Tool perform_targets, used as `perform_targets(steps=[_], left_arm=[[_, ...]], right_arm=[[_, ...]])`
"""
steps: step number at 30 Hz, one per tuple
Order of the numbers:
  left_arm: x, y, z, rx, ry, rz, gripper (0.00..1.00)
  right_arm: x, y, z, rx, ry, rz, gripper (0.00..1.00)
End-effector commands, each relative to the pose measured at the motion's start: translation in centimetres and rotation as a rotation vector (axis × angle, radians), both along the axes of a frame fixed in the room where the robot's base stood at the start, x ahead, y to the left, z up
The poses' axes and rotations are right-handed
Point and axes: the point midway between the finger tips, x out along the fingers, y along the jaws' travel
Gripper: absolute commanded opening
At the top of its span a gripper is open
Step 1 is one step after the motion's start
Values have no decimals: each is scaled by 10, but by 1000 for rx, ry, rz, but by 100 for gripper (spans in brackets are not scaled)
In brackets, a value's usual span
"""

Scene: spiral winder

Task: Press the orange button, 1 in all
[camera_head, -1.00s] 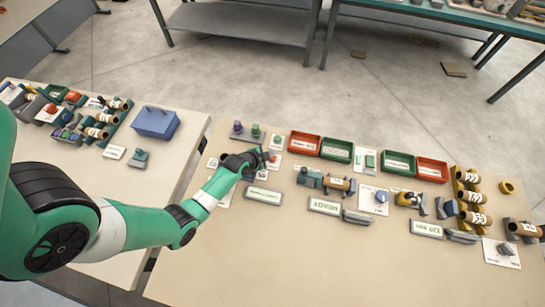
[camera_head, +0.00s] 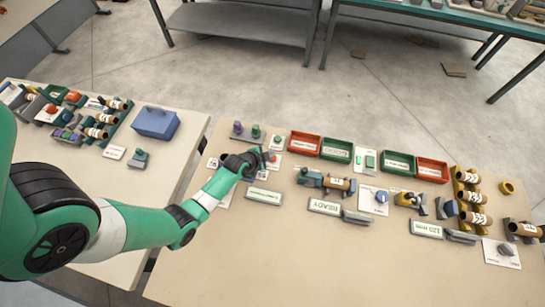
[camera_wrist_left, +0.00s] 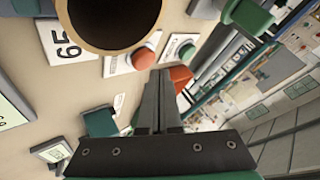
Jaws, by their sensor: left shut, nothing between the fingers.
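The orange button (camera_wrist_left: 143,57) is a domed orange-red cap on a white plate in the left wrist view. It lies a little left of my gripper's fingertips. In the head view the button (camera_head: 273,158) shows as a small reddish spot beside my gripper, partly covered by it. My left gripper (camera_head: 263,155) hangs over the left end of the right-hand table. Its dark fingers (camera_wrist_left: 161,88) are shut with nothing between them. I cannot tell whether they touch the button. My right gripper is not in view.
A green button (camera_wrist_left: 187,50) sits on its own plate beside the orange one. Red (camera_head: 305,143) and green (camera_head: 338,150) bins stand right of the gripper. A brown tube end (camera_wrist_left: 112,22) fills the top of the wrist view. The table's front is clear.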

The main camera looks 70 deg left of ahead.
Motion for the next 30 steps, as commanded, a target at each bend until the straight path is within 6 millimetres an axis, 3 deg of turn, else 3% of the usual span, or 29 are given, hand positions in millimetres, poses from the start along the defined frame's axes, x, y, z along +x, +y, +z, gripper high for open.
perform_targets(steps=[30], left_arm=[[0, 0, -8, 0, 0, 0, 0]], right_arm=[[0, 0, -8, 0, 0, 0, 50]])
